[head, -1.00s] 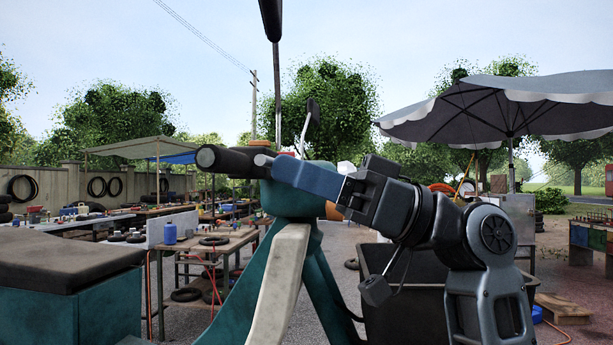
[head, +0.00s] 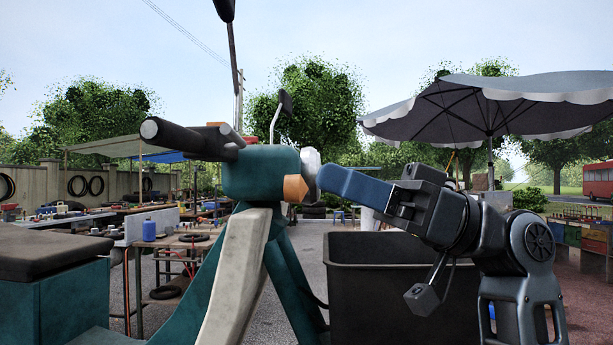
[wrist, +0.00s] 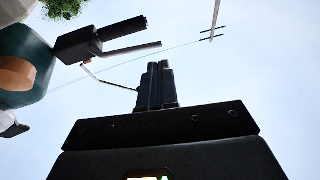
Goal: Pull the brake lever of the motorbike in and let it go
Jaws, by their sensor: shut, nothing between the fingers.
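The teal motorbike (head: 255,178) stands in the middle of the head view, with an orange indicator and a pale round headlight at its front. Its black handlebar grip (head: 180,138) points left in the head view. In the wrist view the grip (wrist: 122,32) is at upper left, with the brake lever (wrist: 132,49) as a thin dark bar beside it, apart from it. My gripper (head: 322,176) has blue fingers, shut and empty, pointing left near the headlight. In the wrist view its fingertips (wrist: 158,66) are clear of the lever. Whether they touch the headlight, I cannot tell.
A dark open bin (head: 400,280) stands behind and below my arm. A black padded seat on a teal box (head: 50,260) is at lower left. A mirror (head: 286,101) on a thin stalk rises above the handlebar. A grey umbrella (head: 490,100) is at right.

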